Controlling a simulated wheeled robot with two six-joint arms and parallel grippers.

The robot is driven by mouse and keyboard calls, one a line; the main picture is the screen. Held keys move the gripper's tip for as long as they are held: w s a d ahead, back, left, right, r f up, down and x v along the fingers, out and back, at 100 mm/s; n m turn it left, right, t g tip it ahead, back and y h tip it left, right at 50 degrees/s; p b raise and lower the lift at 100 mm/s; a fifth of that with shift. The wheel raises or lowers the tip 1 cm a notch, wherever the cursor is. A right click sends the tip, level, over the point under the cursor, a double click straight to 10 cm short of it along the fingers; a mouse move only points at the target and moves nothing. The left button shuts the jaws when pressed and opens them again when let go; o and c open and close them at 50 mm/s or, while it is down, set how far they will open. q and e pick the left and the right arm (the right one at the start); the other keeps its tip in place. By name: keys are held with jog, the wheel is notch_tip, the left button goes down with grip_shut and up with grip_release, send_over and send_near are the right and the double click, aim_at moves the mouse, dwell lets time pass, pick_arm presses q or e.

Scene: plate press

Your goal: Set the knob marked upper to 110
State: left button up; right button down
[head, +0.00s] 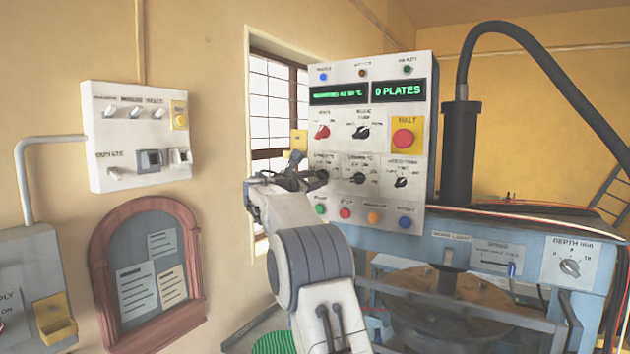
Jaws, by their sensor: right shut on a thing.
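The white control panel (384,205) stands at centre right. The knob marked upper (323,175) sits in its left column, under a small dial label that is too blurred to read fully. My right gripper (312,177) reaches the panel from below and is shut on this knob. The gripper covers much of the knob, so its pointer and setting cannot be read. A similar black knob, apparently the lower one (358,177), is just to the right. The green display (339,93) at the panel's top is too small to read surely. My left gripper is not in view.
A red knob (322,131) and a black mode knob (361,132) sit above. The red halt button (402,138) is at right. Coloured buttons (345,213) line the panel's bottom edge. A blue press frame (480,240) stands right. A switch box (138,136) hangs left.

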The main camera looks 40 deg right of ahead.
jog(key=shift+c, duration=2.2)
grip_release()
jog(key=b+v, duration=0.5)
jog(key=v, duration=0.5)
jog(key=shift+a, duration=0.2)
